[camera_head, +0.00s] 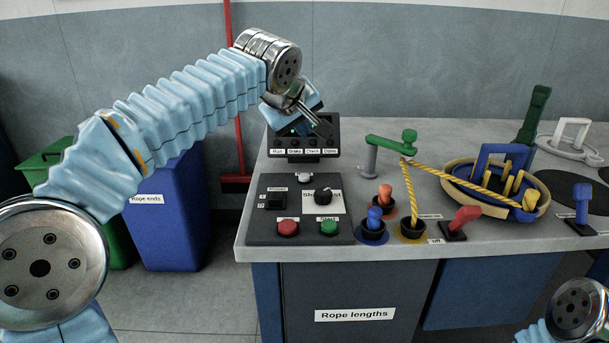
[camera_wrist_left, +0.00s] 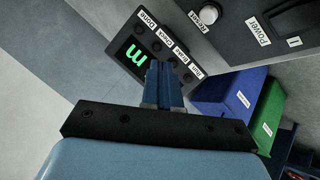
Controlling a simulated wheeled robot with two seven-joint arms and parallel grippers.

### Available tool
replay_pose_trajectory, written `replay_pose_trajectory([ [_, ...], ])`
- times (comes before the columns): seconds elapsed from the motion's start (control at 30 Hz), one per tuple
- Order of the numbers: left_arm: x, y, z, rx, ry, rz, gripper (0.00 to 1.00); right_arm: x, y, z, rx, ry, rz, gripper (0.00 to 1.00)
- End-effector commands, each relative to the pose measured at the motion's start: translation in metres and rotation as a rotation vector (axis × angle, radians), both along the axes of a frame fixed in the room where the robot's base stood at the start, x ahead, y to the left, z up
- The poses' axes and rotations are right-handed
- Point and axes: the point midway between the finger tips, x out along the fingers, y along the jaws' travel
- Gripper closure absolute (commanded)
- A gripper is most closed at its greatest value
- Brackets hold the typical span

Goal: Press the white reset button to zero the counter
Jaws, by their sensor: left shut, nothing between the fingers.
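The white reset button (camera_head: 304,178) is at the top of the dark control panel (camera_head: 262,222) on the bench. Its Reset label (camera_wrist_left: 208,14) shows at the top of the left wrist view. The counter (camera_head: 305,156) stands behind the panel; its screen (camera_wrist_left: 135,54) shows one green figure turned sideways, perhaps a 3. My left gripper (camera_head: 319,124) is shut and empty, in front of the counter's screen and partly hiding it. In the left wrist view its closed fingers (camera_wrist_left: 162,68) overlap the counter's face. They are apart from the reset button. My right gripper is out of view.
A red button (camera_head: 288,228), a green button (camera_head: 329,228) and a black knob (camera_head: 323,195) share the panel. A green crank (camera_head: 390,143), yellow rope (camera_head: 410,190) and levers lie to the right. Blue (camera_head: 175,215) and green bins stand left of the bench.

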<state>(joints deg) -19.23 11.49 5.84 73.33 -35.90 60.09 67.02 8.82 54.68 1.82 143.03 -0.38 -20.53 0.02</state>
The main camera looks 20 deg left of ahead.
Motion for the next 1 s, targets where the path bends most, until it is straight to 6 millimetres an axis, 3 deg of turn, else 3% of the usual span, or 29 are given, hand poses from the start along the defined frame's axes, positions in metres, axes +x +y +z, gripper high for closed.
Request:
replay_pose_trajectory([
  [0.3, -0.001, 0.000, -0.048, 0.000, 0.001, -0.002, 1.00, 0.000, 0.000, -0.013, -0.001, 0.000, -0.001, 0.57],
  [0.4, 0.000, 0.000, -0.062, -0.001, 0.000, -0.001, 1.00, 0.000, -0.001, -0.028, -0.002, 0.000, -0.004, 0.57],
  [1.0, 0.000, 0.000, -0.071, -0.001, 0.000, -0.001, 1.00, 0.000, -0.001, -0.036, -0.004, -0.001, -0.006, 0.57],
])
